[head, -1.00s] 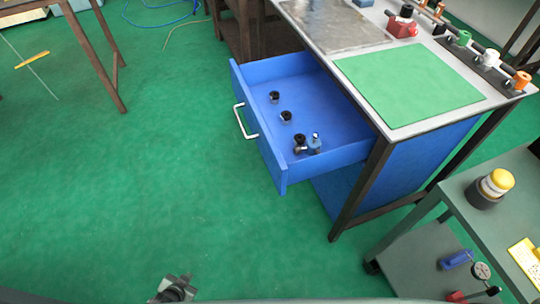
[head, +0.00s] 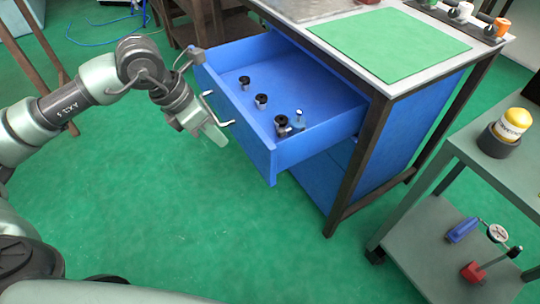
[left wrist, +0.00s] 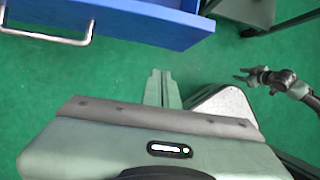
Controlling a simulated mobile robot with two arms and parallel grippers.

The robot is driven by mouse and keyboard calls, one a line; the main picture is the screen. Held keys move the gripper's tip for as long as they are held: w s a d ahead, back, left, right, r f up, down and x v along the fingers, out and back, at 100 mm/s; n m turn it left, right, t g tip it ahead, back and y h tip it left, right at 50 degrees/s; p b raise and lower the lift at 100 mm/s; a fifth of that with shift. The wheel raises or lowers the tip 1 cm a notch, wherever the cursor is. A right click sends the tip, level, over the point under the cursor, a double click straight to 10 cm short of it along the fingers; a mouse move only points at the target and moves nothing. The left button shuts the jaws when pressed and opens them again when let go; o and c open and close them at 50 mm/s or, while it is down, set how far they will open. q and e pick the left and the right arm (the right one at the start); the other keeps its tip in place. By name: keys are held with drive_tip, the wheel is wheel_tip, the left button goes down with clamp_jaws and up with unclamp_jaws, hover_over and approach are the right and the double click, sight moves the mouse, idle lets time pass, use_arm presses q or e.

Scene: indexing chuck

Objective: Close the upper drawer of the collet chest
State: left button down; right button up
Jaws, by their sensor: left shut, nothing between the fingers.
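The upper drawer (head: 270,141) of the blue collet chest (head: 385,140) is pulled well out. Its silver bar handle (head: 213,106) is on the front panel and also shows in the left wrist view (left wrist: 45,38). My left gripper (head: 216,135) is shut and empty, just outside the drawer front beside the handle, apparently apart from it. In the left wrist view its fingers (left wrist: 160,88) point toward the drawer front (left wrist: 150,18) with green floor between.
Several small black collets (head: 261,101) stand in the drawer. A green mat (head: 390,45) lies on the worktop above. A grey cart (head: 470,155) with a yellow-topped container (head: 514,122) stands at right. Green floor (head: 190,220) in front is clear.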

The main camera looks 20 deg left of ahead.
use_arm(q)
drive_tip(key=w+d+f+y, duration=0.1)
drive_tip(key=w+d+f, duration=0.3)
drive_tip(key=f, duration=0.5)
drive_tip(key=shift+w, duration=0.85)
use_arm(e)
drive_tip(key=shift+w+r, duration=0.55)
drive_tip(key=shift+r, duration=0.15)
